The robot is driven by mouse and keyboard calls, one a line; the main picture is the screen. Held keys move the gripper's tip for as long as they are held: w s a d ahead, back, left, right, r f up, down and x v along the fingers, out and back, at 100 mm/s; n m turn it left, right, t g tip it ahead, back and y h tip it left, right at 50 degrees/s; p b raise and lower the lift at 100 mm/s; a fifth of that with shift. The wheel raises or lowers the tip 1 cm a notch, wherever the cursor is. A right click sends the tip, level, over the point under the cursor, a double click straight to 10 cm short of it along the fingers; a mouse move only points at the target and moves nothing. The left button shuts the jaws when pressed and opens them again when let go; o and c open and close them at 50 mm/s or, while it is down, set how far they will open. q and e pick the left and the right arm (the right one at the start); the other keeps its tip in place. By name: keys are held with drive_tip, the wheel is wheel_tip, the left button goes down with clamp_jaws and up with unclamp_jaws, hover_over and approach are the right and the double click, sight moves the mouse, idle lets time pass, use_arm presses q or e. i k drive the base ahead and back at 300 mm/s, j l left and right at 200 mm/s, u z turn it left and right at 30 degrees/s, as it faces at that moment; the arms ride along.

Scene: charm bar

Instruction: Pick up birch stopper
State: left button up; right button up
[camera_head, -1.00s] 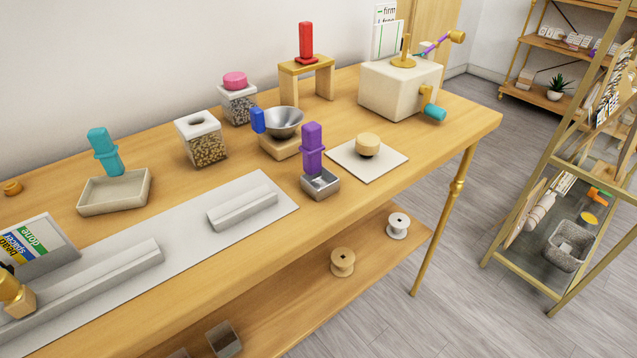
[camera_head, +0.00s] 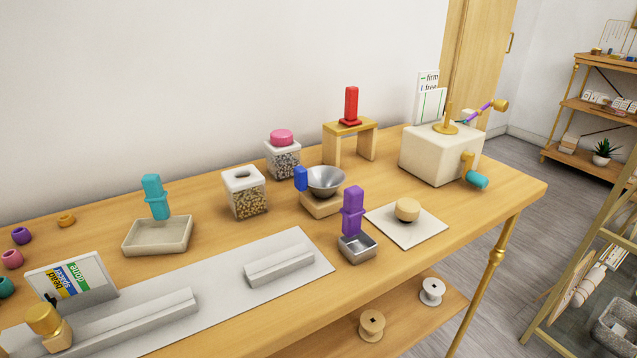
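The birch stopper (camera_head: 407,208) looks like the short, round, light-wood piece on a white square mat (camera_head: 428,227) at the right part of the table. Its lower part is darker and narrower. A clear jar (camera_head: 246,195) with a white lid holds small beads, and its lid has an open hole at the top. Another jar (camera_head: 284,160) behind it carries a pink stopper (camera_head: 282,137). Neither of my grippers shows in the view.
A small metal tray with a purple-handled tool (camera_head: 353,210) stands left of the mat. A silver bowl (camera_head: 326,181), a wooden stand with a red piece (camera_head: 351,104) and a cream box (camera_head: 440,156) stand behind. A gold-legged shelf (camera_head: 600,240) is at right.

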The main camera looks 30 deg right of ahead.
sight(407, 210)
drive_tip(key=z, duration=1.3)
